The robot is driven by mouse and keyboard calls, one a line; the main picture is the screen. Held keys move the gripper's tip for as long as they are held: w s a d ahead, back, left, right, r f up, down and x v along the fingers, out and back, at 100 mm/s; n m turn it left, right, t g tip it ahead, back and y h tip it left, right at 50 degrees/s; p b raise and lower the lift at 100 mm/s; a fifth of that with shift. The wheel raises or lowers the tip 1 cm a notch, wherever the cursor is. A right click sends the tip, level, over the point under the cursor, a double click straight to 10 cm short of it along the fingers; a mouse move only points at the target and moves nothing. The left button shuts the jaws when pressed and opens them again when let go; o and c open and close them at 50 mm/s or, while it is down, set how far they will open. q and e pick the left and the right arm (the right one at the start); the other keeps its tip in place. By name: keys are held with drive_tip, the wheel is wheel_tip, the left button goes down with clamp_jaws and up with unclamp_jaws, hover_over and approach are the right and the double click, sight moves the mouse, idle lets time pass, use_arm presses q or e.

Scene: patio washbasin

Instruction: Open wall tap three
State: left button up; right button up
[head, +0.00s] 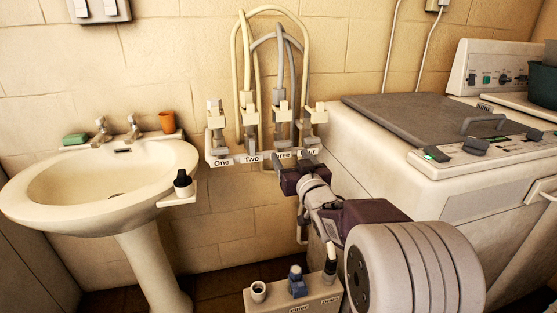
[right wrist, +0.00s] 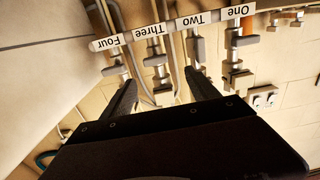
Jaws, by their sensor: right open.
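Wall tap three (head: 281,112) is one of a row of wall taps with a white label strip (head: 251,159) reading One, Two, Three, Four. Grey hoses rise from it. In the right wrist view tap three (right wrist: 156,62) is upside down under its "Three" label (right wrist: 147,32). My right gripper (head: 297,170) is just in front of and below the Three and Four labels, partly covering them. My left gripper is not in view.
Tap four (head: 314,114) is close on the right, tap two (head: 248,105) on the left, tap one (head: 215,118) further left. A washbasin (head: 100,185) stands left, a washing machine (head: 440,150) right. A labelled box (head: 315,298) with small fittings is below.

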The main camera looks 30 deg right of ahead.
sight(284, 145)
drive_tip(key=x, duration=0.5)
drive_tip(key=f+b+x, duration=0.1)
drive_tip(key=x, duration=0.2)
drive_tip(key=shift+d, duration=0.4)
drive_tip(key=shift+w+d+r, duration=0.1)
drive_tip(key=shift+w, duration=0.35)
drive_tip(key=c, duration=1.4)
